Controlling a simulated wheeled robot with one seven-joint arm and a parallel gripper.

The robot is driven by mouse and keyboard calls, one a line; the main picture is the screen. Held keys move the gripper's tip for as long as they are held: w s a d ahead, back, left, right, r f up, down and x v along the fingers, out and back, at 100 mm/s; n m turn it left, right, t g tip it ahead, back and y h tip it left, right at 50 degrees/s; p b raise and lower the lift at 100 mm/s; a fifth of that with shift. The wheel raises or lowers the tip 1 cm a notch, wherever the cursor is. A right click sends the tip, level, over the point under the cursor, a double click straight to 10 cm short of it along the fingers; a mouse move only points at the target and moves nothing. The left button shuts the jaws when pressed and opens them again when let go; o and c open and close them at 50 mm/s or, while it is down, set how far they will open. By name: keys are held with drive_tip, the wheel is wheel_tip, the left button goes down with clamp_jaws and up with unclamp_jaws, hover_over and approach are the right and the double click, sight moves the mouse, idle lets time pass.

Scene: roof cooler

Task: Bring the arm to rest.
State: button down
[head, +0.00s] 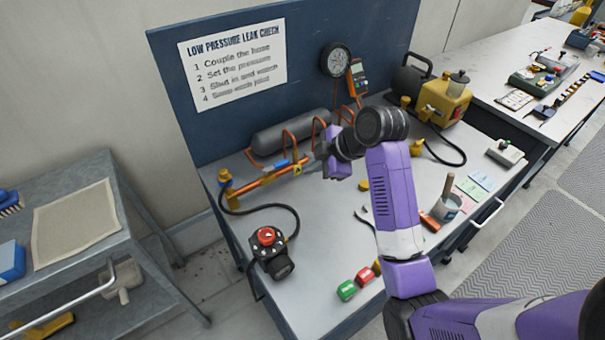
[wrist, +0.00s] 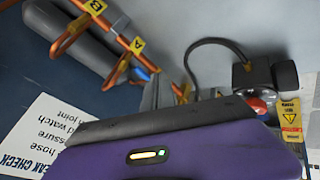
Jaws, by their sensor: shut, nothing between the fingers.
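My arm, purple and white with black joints, reaches from the lower right over the bench and is bent at a black joint (head: 382,125). My gripper (head: 322,157) hangs above the bench near the copper pipework, shut and empty. In the wrist view my gripper's purple housing fills the bottom, and its dark finger (wrist: 160,95) points towards the pipes. The copper pipe (head: 272,178) with a blue-handled valve lies to the left of the gripper. I cannot tell the exact gap between fingers and pipe.
A black box with a red knob (head: 267,237) sits at the bench's front left, with a black hose. A yellow machine (head: 443,100) stands at the back right. A grey cart (head: 120,215) is left.

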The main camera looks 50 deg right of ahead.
drive_tip(key=shift+d+v, duration=0.1)
drive_tip(key=shift+v, duration=0.55)
drive_tip(key=shift+d+v, duration=0.15)
drive_tip(key=shift+v, duration=0.55)
drive_tip(key=shift+w, duration=0.1)
drive_tip(key=w+d+r+m+t+h, duration=0.4)
drive_tip(key=d+r+m, duration=0.1)
drive_tip(key=r, duration=0.1)
drive_tip(key=s+a+f+m+t+y, duration=0.1)
drive_tip(key=s+a+f+m, duration=0.1)
drive_tip(key=s+a, duration=1.3)
drive_tip(key=s+a+f+m+t+y, duration=0.2)
drive_tip(key=s+a+f, duration=0.1)
drive_tip(key=s+a, duration=1.2)
drive_tip(key=shift+s+m, duration=0.3)
drive_tip(key=shift+s, duration=0.85)
